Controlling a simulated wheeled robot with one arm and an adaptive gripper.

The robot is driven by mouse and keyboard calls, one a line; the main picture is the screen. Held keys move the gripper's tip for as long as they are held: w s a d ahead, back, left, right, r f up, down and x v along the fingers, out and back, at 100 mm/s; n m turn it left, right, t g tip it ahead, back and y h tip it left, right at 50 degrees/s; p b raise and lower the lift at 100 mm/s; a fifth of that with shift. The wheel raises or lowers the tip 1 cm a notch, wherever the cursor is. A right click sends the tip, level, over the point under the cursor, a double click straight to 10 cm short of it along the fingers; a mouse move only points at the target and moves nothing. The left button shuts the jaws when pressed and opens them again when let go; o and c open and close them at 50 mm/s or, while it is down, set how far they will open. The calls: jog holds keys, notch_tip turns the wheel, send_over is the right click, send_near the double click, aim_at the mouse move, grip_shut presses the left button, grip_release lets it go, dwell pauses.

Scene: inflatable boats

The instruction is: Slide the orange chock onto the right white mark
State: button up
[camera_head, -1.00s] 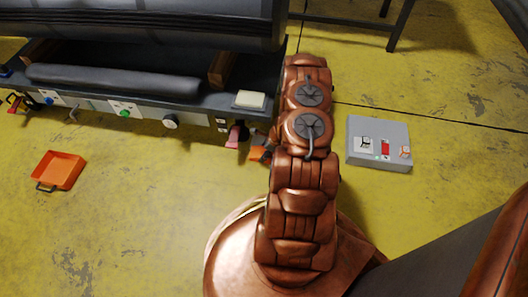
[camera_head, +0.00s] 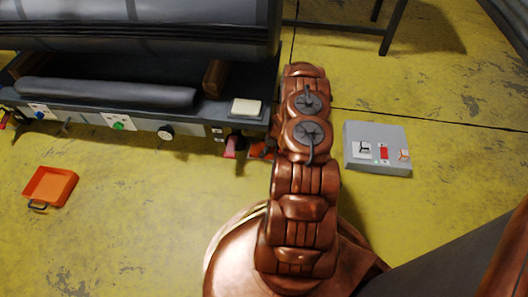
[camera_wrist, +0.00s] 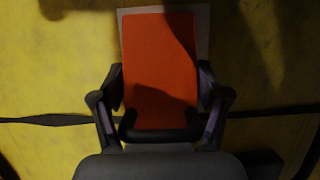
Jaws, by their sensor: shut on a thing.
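The orange chock (camera_wrist: 160,62) fills the middle of the wrist view, with its dark handle (camera_wrist: 160,134) nearest me. My gripper (camera_wrist: 160,90) is shut on the chock, with one finger on each side of it near the handle end. A pale grey-white patch (camera_wrist: 204,28) shows around the chock's far end and right side; it looks like a white mark under it. In the head view only a small orange part (camera_head: 262,150) shows beside my arm, under the bench's right end. The arm hides the rest.
A second orange piece with a dark handle (camera_head: 50,186) lies on the yellow floor at left. The dark bench (camera_head: 190,112) with a roller and controls stands behind. A grey switch box (camera_head: 378,150) sits right of my arm.

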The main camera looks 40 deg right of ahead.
jog(key=shift+w+d, duration=0.2)
jog(key=shift+d, duration=0.15)
jog(key=o, duration=1.4)
jog(key=shift+a, duration=0.1)
jog(key=shift+o, duration=0.2)
jog(key=shift+r, duration=0.1)
